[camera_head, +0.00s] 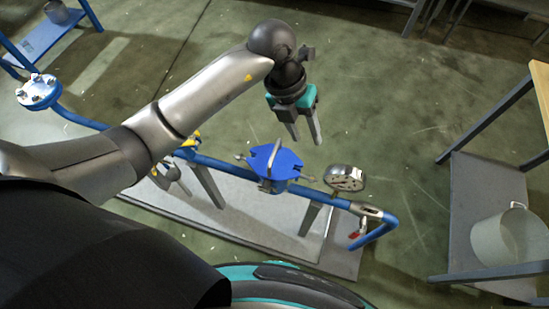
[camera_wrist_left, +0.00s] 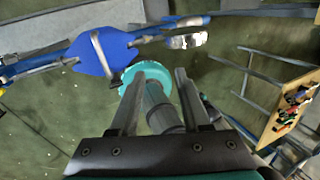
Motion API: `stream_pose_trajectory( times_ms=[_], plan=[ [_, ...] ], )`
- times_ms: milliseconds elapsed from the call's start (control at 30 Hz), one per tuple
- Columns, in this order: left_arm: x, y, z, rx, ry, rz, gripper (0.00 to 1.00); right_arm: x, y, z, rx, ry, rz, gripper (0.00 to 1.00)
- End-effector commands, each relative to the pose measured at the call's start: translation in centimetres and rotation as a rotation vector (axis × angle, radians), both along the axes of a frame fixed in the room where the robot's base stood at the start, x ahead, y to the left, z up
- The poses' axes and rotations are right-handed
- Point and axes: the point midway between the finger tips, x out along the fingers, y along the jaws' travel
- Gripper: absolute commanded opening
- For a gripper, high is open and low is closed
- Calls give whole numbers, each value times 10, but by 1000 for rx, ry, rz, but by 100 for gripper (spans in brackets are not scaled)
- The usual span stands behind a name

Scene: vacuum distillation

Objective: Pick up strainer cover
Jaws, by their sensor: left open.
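The strainer cover (camera_head: 276,160) is a blue plate with a metal bar handle across its top, sitting on the blue pipe line (camera_head: 218,165). It also shows in the left wrist view (camera_wrist_left: 86,54), left of the fingers. My left gripper (camera_head: 306,141) points down, open and empty. In the head view its fingers appear just above and to the right of the cover, apart from it. My right gripper is not in view.
A round pressure gauge (camera_head: 345,178) stands right of the cover. A shelf with a white bucket (camera_head: 505,240) is at right. Open floor lies behind the pipe.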

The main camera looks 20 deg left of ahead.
Motion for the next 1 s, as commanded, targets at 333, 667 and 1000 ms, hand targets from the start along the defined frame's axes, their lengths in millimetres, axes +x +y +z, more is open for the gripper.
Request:
stream_pose_trajectory(
  times_ms=[333,667,1000],
  plan=[
    [12,68,1,335,4,78,47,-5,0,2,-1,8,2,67],
    [11,68,-66,332,7,78,47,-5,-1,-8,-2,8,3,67],
    [12,68,-98,330,3,76,47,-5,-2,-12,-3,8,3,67]
  ],
)
